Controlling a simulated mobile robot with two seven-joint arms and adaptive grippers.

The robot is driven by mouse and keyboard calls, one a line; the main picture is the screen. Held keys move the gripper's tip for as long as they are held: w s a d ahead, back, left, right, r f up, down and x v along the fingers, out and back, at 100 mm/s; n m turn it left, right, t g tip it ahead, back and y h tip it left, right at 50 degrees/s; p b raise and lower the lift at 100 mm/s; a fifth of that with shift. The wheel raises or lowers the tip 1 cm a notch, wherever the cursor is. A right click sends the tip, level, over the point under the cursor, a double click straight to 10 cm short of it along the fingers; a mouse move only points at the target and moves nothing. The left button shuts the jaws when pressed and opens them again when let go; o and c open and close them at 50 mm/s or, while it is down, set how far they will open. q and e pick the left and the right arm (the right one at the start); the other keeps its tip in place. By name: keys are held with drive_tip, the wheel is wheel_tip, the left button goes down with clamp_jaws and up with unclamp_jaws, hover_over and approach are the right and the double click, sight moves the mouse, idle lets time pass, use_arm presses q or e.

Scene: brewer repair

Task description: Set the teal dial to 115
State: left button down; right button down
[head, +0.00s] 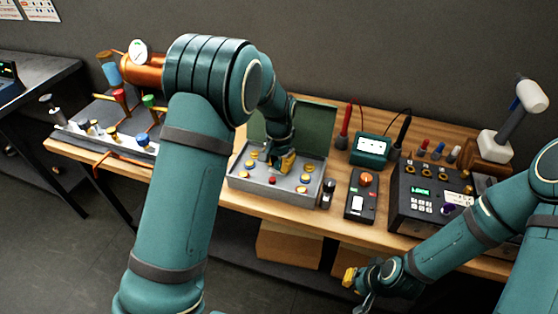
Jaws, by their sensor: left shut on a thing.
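A grey case (250,193) with its green lid (318,125) raised stands in the middle of the bench. Several small yellow, blue and red round knobs or buttons sit on its panel. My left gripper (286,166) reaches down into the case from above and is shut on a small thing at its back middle. The fingers hide that thing, so I cannot tell its colour or setting. No teal dial shows clearly and no number can be read on one. My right gripper (357,291) hangs in front of the bench edge, apart from everything, and looks open and empty.
Behind right of the case stand a teal meter (371,148) and its probes. A black switch box (361,203) and a black control unit (412,208) are to the right. A mallet (525,102) stands far right. Copper pipework (143,72) is at left.

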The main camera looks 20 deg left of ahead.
sight(279, 163)
use_arm(q)
drive_tip(key=shift+n, duration=0.9)
drive_tip(key=c, duration=0.7)
unclamp_jaws()
wheel_tip(279, 163, up, 12)
